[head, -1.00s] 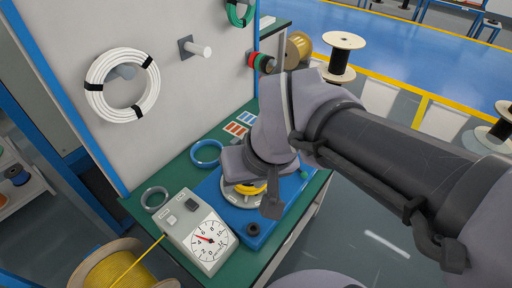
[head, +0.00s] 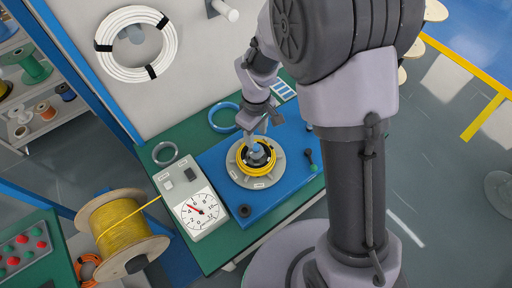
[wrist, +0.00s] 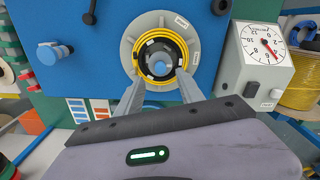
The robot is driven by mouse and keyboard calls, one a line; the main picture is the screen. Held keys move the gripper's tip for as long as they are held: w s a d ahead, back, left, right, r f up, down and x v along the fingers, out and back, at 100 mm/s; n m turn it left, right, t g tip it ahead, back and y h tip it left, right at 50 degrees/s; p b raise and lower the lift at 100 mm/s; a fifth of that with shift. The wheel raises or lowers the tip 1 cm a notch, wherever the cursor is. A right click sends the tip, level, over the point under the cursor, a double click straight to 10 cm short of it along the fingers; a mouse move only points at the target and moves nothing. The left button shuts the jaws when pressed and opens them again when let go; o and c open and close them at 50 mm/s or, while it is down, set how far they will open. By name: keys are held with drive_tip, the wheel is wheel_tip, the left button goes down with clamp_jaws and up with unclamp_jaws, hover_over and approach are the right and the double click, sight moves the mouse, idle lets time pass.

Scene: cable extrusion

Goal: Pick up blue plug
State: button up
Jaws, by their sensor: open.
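The blue plug (head: 257,149) stands in the dark centre of a yellow cable coil (head: 243,164) on a round grey disc (head: 238,176). In the wrist view the blue plug (wrist: 158,67) shows at the upper middle, ringed by the yellow coil (wrist: 146,49). My gripper (wrist: 160,78) is open, with one finger on each side of the plug's line and the tips over the near part of the coil. Nothing is between the fingertips. In the head view my gripper (head: 254,135) is over the disc's far side. I cannot tell whether the fingers touch anything.
The disc sits on a blue plate (head: 222,164) on a green table (head: 218,251). A dial gauge box (head: 186,194), a blue ring (head: 213,124) and a grey ring (head: 156,150) are nearby. A dark knob (head: 244,211) stands at the plate's front. A yellow cable spool (head: 120,230) is at left.

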sight(256, 146)
wheel_tip(256, 146, down, 5)
drive_tip(key=shift+f+b, duration=0.1)
drive_tip(key=shift+b, duration=0.7)
drive_tip(key=shift+s, duration=0.1)
clamp_jaws()
drive_tip(key=shift+r, duration=0.2)
